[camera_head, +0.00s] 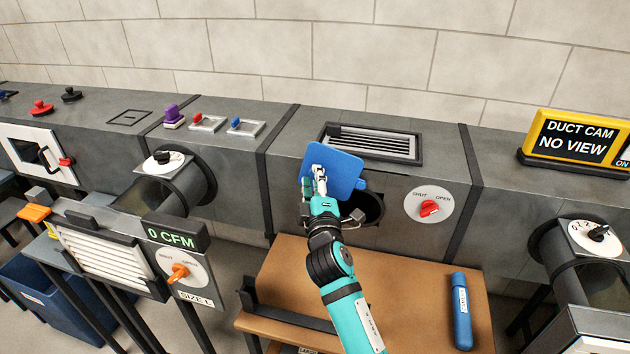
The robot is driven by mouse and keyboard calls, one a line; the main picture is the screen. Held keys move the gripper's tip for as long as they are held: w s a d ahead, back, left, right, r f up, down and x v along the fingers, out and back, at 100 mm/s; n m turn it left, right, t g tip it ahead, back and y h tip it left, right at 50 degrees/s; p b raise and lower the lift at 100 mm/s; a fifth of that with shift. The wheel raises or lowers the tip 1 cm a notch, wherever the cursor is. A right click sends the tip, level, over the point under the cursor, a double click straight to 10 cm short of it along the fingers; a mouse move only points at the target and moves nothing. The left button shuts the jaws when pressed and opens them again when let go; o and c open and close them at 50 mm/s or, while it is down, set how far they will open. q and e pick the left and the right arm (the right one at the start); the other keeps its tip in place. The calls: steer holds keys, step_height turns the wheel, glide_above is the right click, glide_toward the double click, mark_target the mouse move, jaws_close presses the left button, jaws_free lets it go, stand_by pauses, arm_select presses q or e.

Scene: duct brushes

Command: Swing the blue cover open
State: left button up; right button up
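The blue cover (345,171) is a flat blue panel on the front of the duct, in the middle of the head view. It sits tilted, and part of a dark round opening (369,207) shows below and to its right. My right gripper (319,176) is at the cover's left part, overlapping it in the picture. The fingers are small, and I cannot tell whether they are closed on the cover or only touch it. My teal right arm hides the area below the cover. My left gripper is not in view.
A red-knobbed SHUT/OPEN dial (429,208) is right of the opening. A vent grille (372,143) lies on the duct top above. A brown table (409,285) stands below, with a blue cylinder (460,311) at its right. A yellow-framed DUCT CAM screen (577,139) is far right.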

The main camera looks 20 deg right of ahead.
steer(key=o, duration=0.4)
steer(key=shift+w+r, duration=0.1)
steer(key=shift+o, duration=0.2)
steer(key=v, duration=0.7)
steer(key=shift+s, duration=0.3)
steer(key=shift+a, duration=0.1)
